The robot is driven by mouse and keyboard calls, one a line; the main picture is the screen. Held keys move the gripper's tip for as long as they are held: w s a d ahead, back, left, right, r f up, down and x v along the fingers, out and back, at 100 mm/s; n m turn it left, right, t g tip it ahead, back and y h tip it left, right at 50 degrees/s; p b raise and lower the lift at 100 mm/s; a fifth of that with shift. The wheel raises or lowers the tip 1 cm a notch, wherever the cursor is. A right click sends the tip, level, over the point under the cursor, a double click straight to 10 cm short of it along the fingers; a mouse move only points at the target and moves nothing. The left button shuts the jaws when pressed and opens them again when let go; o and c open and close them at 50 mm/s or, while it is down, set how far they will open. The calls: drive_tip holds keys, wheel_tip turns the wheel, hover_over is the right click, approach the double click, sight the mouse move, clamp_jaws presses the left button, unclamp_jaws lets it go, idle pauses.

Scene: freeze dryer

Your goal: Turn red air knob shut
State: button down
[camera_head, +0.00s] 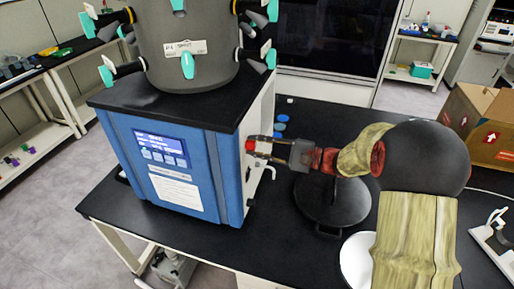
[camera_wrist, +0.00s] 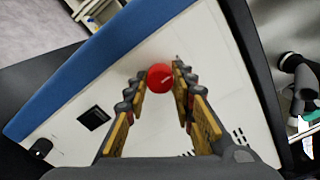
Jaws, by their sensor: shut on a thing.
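The red air knob (camera_head: 250,145) sits on the pale right side panel of the blue freeze dryer (camera_head: 170,170). In the wrist view the round red knob (camera_wrist: 160,78) faces me, with a small pale mark on its lower right. My gripper (camera_head: 257,150) reaches in from the right, level with the knob. In the wrist view its two fingers (camera_wrist: 158,84) stand on either side of the knob, their tips closed against its sides. The knob's far side and base are hidden.
A grey drum with several teal-handled valves (camera_head: 187,65) stands on top of the dryer. A round black lid-like object (camera_head: 330,205) lies on the black bench (camera_head: 290,240) under my arm. A cardboard box (camera_head: 485,125) stands at the right.

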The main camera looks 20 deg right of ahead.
drive_tip(key=c, duration=1.5)
unclamp_jaws()
drive_tip(key=shift+d, duration=0.1)
drive_tip(key=v, duration=1.2)
